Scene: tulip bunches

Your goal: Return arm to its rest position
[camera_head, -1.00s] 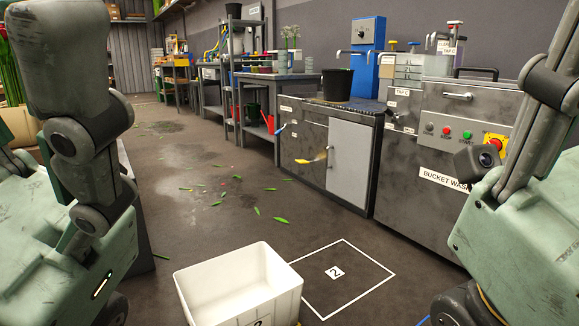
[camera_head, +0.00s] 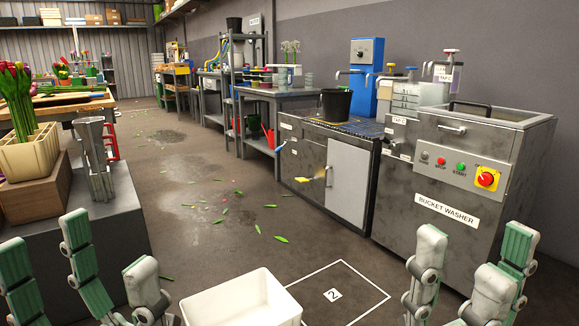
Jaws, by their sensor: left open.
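My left gripper (camera_head: 82,258) shows at the lower left, its grey-green fingers pointing up and spread apart. It is open with nothing between the fingers. My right gripper (camera_head: 472,272) shows at the lower right, its fingers also pointing up and spread, open and empty. The lower parts of both grippers and the rest of both arms are out of view below the frame. Neither gripper is seen holding anything. The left fingers overlap the view of the dark bench side, and the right fingers overlap the lower front of the bucket washer (camera_head: 459,165); contact cannot be told.
A white crate (camera_head: 243,306) stands on the floor between the grippers, beside a white outlined square (camera_head: 352,295) marked 2. A black bucket (camera_head: 336,104) stands on the counter. A cream pot of tulips (camera_head: 30,158) stands at left. The floor behind the crate has scattered leaves.

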